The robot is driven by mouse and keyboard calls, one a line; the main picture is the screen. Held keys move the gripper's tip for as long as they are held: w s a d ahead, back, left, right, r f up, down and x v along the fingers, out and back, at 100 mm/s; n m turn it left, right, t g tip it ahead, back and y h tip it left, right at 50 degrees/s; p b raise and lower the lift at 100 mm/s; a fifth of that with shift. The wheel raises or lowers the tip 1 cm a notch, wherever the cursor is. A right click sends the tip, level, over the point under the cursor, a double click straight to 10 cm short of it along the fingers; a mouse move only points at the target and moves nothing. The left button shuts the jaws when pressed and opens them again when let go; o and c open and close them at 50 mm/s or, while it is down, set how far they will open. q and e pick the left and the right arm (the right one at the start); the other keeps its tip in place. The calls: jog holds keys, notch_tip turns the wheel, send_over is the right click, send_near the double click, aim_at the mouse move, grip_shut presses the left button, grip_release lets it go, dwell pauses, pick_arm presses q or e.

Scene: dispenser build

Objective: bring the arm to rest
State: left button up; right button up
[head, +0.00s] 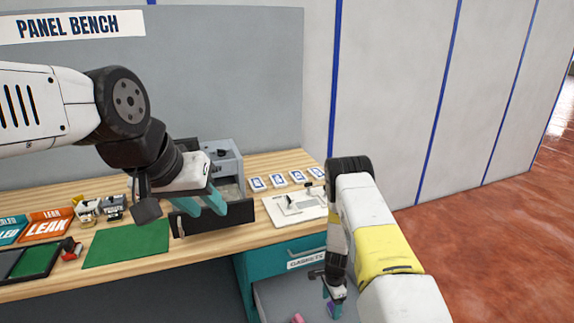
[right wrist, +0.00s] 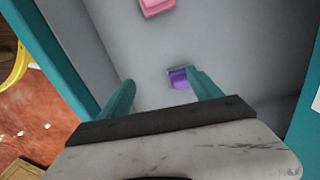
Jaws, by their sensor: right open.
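My right gripper (head: 332,300) hangs over the open gasket drawer (head: 272,300) under the bench. In the right wrist view its two teal fingers (right wrist: 162,92) stand apart with nothing held between them. A small purple piece (right wrist: 179,77) lies on the drawer floor by the right finger. A pink piece (right wrist: 157,6) lies farther up in that view. My left gripper (head: 208,202) is over the bench, its teal fingers in front of a grey machine (head: 222,160) and by a dark panel (head: 212,218). Whether it holds anything is unclear.
On the wooden bench lie a green mat (head: 127,244), an orange LEAK sign (head: 48,226), a dark tray (head: 30,262), a white board (head: 298,206) and several blue-and-white cards (head: 280,180). The red floor (head: 485,245) at right is clear.

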jog(key=w+a+r+n+t+y, duration=0.1)
jog(key=w+r+n, duration=0.1)
jog(key=r, duration=0.9)
jog(key=w+a+r+n+t, duration=0.1)
jog(key=w+r, duration=0.2)
jog(key=r, duration=0.9)
jog(key=s+a+r+n+t+y, duration=0.1)
jog(key=s+r+n, duration=0.1)
jog(key=r, duration=0.7)
jog(key=s+r+n, duration=0.2)
jog(key=r, duration=0.7)
jog(key=s+r+n+t, duration=0.1)
jog(key=s+r+n, duration=0.3)
jog(key=s+r, duration=0.85)
jog(key=s+r+n+t, duration=0.2)
jog(key=s+r+n, duration=0.2)
jog(key=s, duration=0.9)
notch_tip(320, 180, up, 3)
jog(key=shift+s+d+f, duration=0.1)
jog(key=shift+s+d, duration=0.05)
jog(key=shift+d, duration=0.15)
